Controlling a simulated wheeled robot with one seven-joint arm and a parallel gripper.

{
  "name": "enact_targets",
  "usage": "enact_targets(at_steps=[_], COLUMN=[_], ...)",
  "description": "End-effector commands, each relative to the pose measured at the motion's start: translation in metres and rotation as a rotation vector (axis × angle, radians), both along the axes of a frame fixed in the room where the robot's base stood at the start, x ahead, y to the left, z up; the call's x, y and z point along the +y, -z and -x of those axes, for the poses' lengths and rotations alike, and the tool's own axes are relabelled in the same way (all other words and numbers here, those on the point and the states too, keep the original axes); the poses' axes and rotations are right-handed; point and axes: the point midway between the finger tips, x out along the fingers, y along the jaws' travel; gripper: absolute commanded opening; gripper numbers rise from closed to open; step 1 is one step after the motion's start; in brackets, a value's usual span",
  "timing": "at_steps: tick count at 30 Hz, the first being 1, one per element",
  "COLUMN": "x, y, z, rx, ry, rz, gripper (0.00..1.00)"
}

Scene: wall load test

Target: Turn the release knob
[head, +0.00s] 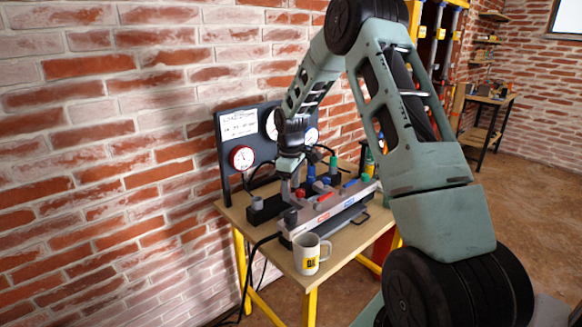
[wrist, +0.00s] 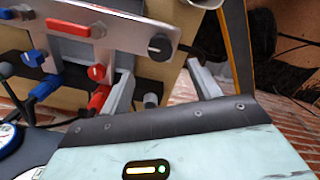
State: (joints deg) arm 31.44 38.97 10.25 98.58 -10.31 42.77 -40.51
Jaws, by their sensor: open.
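A black round knob (head: 290,216) sits at the near left end of the silver panel (head: 325,213) on the rig. The same knob shows in the wrist view (wrist: 160,47), just beyond my fingertips. A dark grey cylindrical knob (head: 257,202) stands on a black block to the left; a similar grey cylinder shows between my fingers in the wrist view (wrist: 150,101). No readable label tells which is the release knob. My gripper (head: 287,192) is over the left part of the rig. In the wrist view its two fingers (wrist: 159,70) are apart, with nothing gripped.
A red lever (wrist: 97,72) and a blue lever (wrist: 34,58) with hoses are beside the panel. A white mug (head: 311,254) stands at the table's near edge. A gauge board (head: 240,157) stands behind, against the brick wall. Cables hang off the table's left edge.

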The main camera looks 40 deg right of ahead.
Motion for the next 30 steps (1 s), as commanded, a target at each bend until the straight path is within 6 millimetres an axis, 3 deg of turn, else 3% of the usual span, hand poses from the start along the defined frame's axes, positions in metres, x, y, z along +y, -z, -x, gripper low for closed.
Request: enact_targets(at_steps=[6, 12, 30], x=[0.0, 0.0, 0.001], y=[-0.048, -0.074, -0.081], z=[-0.001, 0.0, 0.0], rx=[-0.004, -0.001, 0.0], ry=[0.0, 0.001, 0.0], rz=[0.002, 0.0, 0.0], gripper=[0.63, 0.63, 0.63])
